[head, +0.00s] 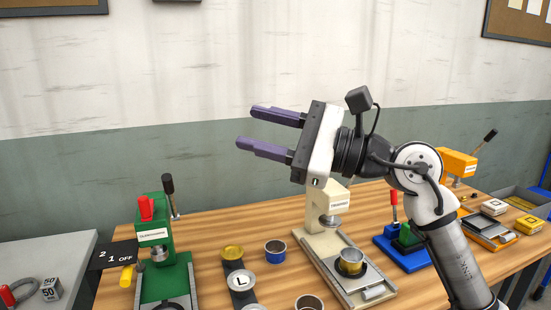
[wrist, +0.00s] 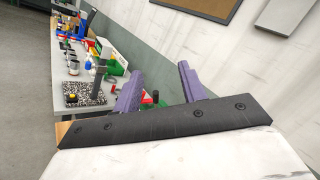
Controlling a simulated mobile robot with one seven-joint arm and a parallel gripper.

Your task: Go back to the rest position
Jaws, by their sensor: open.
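My gripper (head: 259,131) is raised above the wooden bench (head: 203,228) in the head view, its two purple fingers pointing left. The fingers are apart with nothing between them. In the wrist view, my gripper (wrist: 160,85) also shows both purple fingers spread and empty, with the wall behind them. My arm reaches up from the lower right of the head view. The gripper touches nothing that I can see.
Tins and discs lie between the first two. A grey table (head: 45,262) is at left. The space around the fingers is clear.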

